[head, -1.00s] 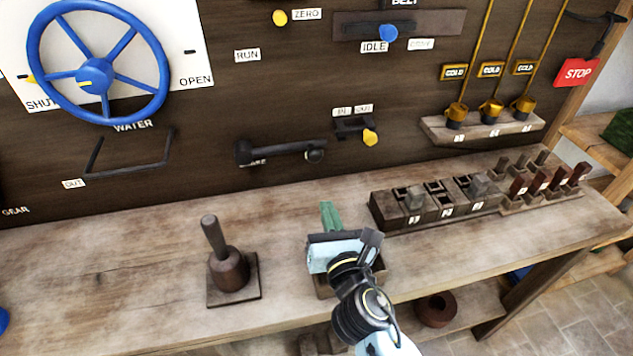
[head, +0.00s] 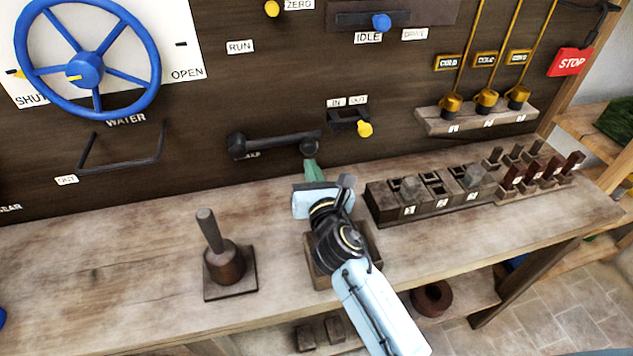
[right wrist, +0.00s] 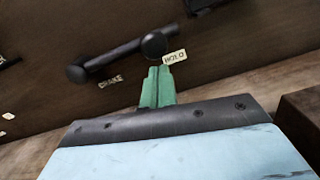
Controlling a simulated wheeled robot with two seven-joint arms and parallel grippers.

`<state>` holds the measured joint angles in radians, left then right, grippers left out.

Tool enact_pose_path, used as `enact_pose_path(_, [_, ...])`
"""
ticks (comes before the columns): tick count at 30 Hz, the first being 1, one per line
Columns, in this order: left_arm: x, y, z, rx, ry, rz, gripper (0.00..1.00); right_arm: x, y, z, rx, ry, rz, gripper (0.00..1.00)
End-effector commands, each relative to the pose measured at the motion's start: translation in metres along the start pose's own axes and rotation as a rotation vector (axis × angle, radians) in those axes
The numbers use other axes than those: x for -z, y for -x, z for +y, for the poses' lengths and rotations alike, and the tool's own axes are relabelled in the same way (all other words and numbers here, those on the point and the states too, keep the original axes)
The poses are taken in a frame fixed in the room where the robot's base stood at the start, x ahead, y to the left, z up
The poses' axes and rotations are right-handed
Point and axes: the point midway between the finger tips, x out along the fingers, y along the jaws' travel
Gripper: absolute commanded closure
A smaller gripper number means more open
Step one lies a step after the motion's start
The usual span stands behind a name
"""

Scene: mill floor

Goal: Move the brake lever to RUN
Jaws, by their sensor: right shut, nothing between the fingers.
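The brake lever (head: 272,145) is a dark bar on the back panel, lying nearly level, with a round black knob (head: 310,145) at its right end. It also shows in the right wrist view (right wrist: 115,55), with a BRAKE label below it and a HOLD label (right wrist: 174,57) by the knob. A RUN label (head: 240,47) is on the panel above the lever's left end. My right gripper (head: 311,170) has green fingers, shut and empty, just below the knob; they also show in the right wrist view (right wrist: 158,86). Whether they touch the knob is unclear. My left gripper is out of view.
A blue valve wheel (head: 88,68) and a black bar handle (head: 122,160) are at left. A block tray (head: 400,208) and yellow IN/OUT knob (head: 365,129) are to the right. The left bench is mostly clear.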

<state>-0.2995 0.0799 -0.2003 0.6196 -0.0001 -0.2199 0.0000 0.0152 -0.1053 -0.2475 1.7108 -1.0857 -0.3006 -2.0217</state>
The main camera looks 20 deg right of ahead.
Motion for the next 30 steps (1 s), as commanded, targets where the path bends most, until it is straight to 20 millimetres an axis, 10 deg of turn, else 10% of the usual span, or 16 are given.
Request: enact_pose_path(30, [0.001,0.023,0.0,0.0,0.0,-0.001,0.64,-0.018,-0.006,0.001,-0.002,0.098,-0.002,1.0])
